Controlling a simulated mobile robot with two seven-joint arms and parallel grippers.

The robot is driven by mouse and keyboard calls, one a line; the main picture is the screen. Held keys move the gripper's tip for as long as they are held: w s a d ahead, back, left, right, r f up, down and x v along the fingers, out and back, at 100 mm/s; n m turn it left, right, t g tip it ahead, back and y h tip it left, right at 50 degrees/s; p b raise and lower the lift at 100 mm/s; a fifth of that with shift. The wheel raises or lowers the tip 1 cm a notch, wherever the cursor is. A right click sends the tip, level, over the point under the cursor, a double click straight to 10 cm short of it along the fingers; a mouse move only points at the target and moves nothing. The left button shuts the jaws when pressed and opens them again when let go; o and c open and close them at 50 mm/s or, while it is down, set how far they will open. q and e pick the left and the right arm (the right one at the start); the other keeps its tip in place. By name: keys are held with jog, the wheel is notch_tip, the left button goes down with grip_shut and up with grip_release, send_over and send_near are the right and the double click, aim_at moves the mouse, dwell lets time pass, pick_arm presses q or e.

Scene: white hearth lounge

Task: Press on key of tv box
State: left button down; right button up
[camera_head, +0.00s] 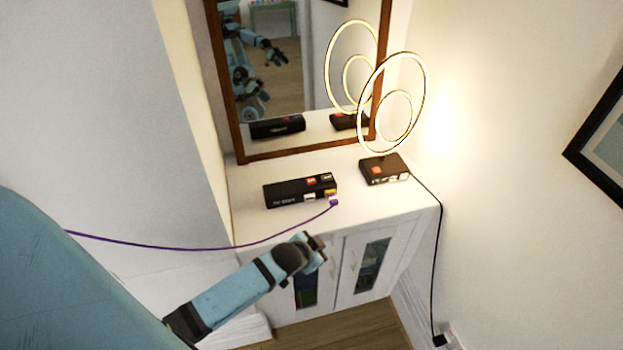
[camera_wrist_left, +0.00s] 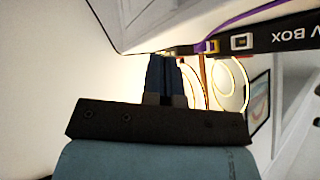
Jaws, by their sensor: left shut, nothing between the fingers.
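The black TV box (camera_head: 287,194) lies on the white cabinet top, with a red key (camera_head: 312,181) and a dark key with a pale mark (camera_head: 327,177) on its upper face. A purple cable runs to a plug (camera_head: 333,201) at its front right. My left gripper (camera_head: 320,247) is shut and empty, in front of the cabinet and apart from the box. In the left wrist view the closed fingers (camera_wrist_left: 165,78) point up the picture, and the box front (camera_wrist_left: 272,39) shows upside down at the upper right. My right gripper is not in view.
A ring lamp (camera_head: 363,110) on a black base (camera_head: 377,174) with a red button stands right of the box. A wood-framed mirror (camera_head: 240,125) is behind. The purple cable (camera_head: 190,248) hangs leftward near my left arm. The cabinet top (camera_head: 390,210) is bare at front right.

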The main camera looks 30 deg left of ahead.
pick_arm(q)
jog(key=w+a+r+y, duration=0.1)
jog(key=w+a+r, duration=0.15)
jog(key=w, duration=0.25)
jog(key=w+a+r+y, duration=0.1)
jog(key=w+a+r, duration=0.1)
jog(key=w+a, duration=0.3)
notch_tip(320, 180, up, 8)
jog(key=g+y+p, duration=0.1)
jog(key=y, duration=0.1)
send_over(313, 181)
jog(key=shift+n, duration=0.3)
jog(key=shift+f, duration=0.15)
notch_tip(313, 181, down, 6)
jog(key=b, duration=0.7)
jog(key=shift+f, duration=1.05)
jog(key=shift+f+b, duration=0.3)
